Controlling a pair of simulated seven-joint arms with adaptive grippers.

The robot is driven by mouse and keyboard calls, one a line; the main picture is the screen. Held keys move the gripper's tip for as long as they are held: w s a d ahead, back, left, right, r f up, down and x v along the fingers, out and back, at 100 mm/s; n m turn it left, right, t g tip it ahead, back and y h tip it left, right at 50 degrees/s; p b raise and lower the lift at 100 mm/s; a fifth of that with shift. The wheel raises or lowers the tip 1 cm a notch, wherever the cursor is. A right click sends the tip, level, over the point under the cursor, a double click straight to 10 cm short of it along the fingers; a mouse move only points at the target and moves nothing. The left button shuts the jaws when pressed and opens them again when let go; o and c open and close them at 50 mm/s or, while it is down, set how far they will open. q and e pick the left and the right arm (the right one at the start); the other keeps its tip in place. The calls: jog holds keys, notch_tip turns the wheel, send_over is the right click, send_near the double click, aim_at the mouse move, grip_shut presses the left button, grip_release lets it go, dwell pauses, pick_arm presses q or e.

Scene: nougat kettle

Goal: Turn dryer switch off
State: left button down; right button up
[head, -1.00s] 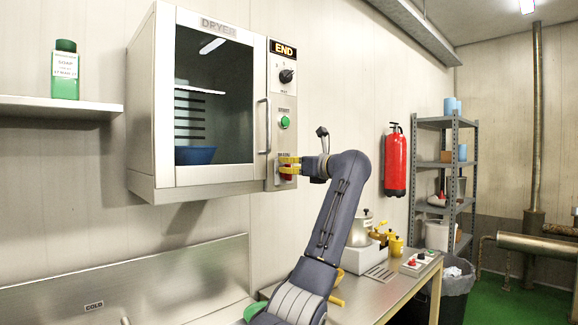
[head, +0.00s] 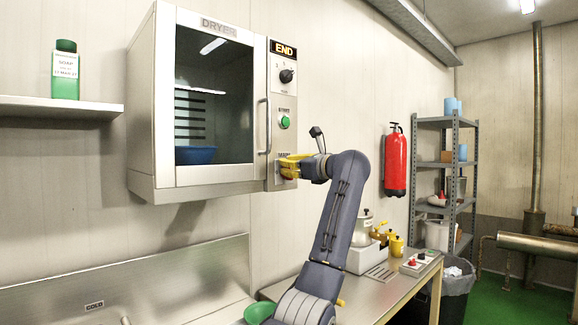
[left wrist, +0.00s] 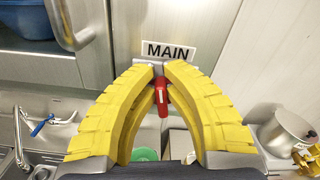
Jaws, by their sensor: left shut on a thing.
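The grey steel dryer (head: 140,110) hangs on the wall, with its control panel (head: 283,105) at the right of its glass door. In the left wrist view, the red switch handle (left wrist: 161,97) sits below a white MAIN label (left wrist: 168,51) and points down in the picture. My left gripper (left wrist: 161,72) has its yellow fingers closed around the switch, one on each side. In the head view, my left gripper (head: 290,167) is at the panel's bottom and hides the switch. My right gripper is in neither view.
A door handle (head: 264,127) stands just left of the panel. Above the gripper are a green start button (head: 285,122) and a black dial (head: 286,76). A blue bowl (head: 195,155) is inside the dryer. A steel table (head: 385,290) with pots stands below.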

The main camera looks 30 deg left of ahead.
aim_at(278, 173)
pick_arm(q)
jog(key=n, duration=0.3)
jog(key=shift+s+a+f+n, duration=0.1)
jog(key=shift+s+f+n, duration=0.1)
jog(key=shift+s+n, duration=0.2)
jog(key=n, duration=0.3)
jog(key=shift+s+a+f+n, duration=0.1)
jog(key=shift+s+f+n, duration=0.1)
jog(key=shift+s+n, duration=0.1)
jog(key=n, duration=0.2)
jog(key=f+n, duration=0.1)
jog(key=n, duration=0.1)
jog(key=shift+s, duration=0.2)
jog(key=shift+f+n, duration=0.15)
jog(key=shift+n, duration=0.75)
jog(key=shift+f+n, duration=0.15)
jog(key=shift+n, duration=0.75)
jog(key=c, duration=1.5)
grip_release()
jog(key=shift+a, duration=0.1)
jog(key=shift+o, duration=0.2)
